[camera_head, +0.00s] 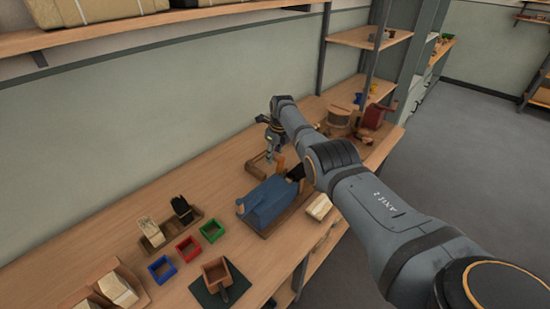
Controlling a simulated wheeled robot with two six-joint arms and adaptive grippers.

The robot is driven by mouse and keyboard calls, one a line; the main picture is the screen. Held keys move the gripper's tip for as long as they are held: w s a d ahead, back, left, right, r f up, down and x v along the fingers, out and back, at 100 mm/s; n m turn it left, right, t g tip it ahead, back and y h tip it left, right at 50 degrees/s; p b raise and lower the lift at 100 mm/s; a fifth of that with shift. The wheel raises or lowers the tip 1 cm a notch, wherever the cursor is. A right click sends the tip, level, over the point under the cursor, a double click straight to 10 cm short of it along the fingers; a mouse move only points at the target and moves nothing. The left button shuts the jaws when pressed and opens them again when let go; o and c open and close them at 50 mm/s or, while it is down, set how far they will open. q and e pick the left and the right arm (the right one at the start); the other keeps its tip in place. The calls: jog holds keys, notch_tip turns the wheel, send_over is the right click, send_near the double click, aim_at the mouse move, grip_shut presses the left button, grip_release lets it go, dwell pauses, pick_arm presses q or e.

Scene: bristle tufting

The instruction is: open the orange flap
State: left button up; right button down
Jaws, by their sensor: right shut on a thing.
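The orange flap (281,162) is a small upright orange piece at the far end of a blue block-like body (268,201) on the bench. My right arm reaches in from the right, over the bench. My right gripper (270,153) points down at the orange flap, and its jaws are closed at it. The fingertips are small in the picture, so the exact grip is hard to see. The arm's wrist partly covers the area beside the flap. My left gripper is out of view.
A wooden tray (257,168) lies behind the gripper. The bench between rack and tray is clear.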

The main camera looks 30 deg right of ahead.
jog(key=shift+f, duration=0.2)
dwell(0.3)
jog(key=c, duration=1.1)
grip_release()
jog(key=shift+o, duration=0.2)
jog(key=shift+r, duration=0.55)
notch_tip(320, 180, up, 11)
jog(key=s, duration=0.1)
jog(key=shift+s+d, duration=0.3)
jog(key=shift+s, duration=0.05)
jog(key=shift+f, duration=0.15)
